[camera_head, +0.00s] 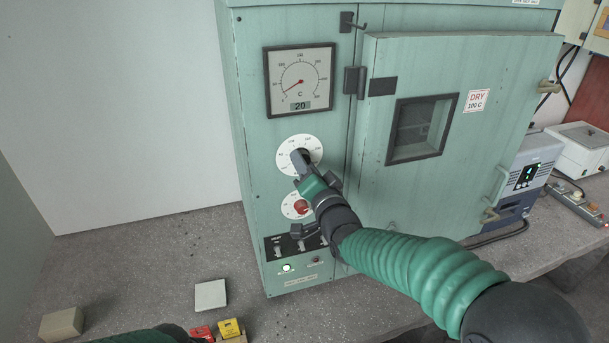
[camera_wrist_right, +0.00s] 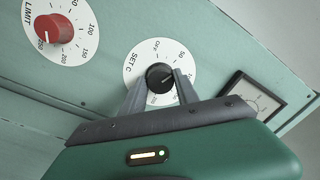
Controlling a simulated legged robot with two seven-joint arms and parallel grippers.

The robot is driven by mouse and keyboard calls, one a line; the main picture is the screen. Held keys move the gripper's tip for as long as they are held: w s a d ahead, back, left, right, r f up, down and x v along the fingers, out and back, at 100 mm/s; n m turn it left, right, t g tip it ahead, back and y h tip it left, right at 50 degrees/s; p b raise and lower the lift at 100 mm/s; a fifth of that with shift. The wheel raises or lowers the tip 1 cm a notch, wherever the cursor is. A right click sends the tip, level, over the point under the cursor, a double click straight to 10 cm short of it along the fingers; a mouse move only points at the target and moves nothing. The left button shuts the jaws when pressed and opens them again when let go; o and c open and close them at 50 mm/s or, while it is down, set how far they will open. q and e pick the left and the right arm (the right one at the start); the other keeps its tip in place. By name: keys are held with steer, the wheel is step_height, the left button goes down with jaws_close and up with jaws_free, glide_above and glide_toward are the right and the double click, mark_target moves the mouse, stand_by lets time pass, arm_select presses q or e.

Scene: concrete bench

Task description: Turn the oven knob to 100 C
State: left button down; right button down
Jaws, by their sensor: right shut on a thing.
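The oven (camera_head: 455,120) is a green cabinet with a dial gauge (camera_head: 300,80) whose small display reads 20. The round white SET C dial (camera_head: 284,146) is below the gauge. My right gripper (camera_head: 301,160) is at this dial, shut on its black knob. In the right wrist view the black knob (camera_wrist_right: 160,77) sits between the two fingertips (camera_wrist_right: 160,88). OFF and 50 show on the dial's upper part there; the fingers hide part of the scale. I cannot tell the knob's exact setting. My left gripper's fingers do not show.
The red LIMIT knob (camera_wrist_right: 54,28) on its own white dial is close by, below SET C in the head view. Switches (camera_head: 278,250) and a lit lamp (camera_head: 286,268) sit lower. The oven door (camera_head: 380,130) is right.

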steer(key=shift+d+r+m+t+h+b, duration=0.1)
steer(key=shift+m+t+h+b, duration=0.1)
steer(key=shift+m+b, duration=1.5)
steer(key=shift+r+m+t+h+b, duration=0.15)
steer(key=shift+m+b, duration=0.95)
steer(key=shift+m, duration=1.2)
steer(key=shift+f+m, duration=0.1)
steer(key=shift+m, duration=0.2)
steer(key=c, duration=1.4)
jaws_free()
steer(key=o, duration=0.5)
steer(key=shift+w+f, duration=0.15)
steer(key=shift+f, duration=0.05)
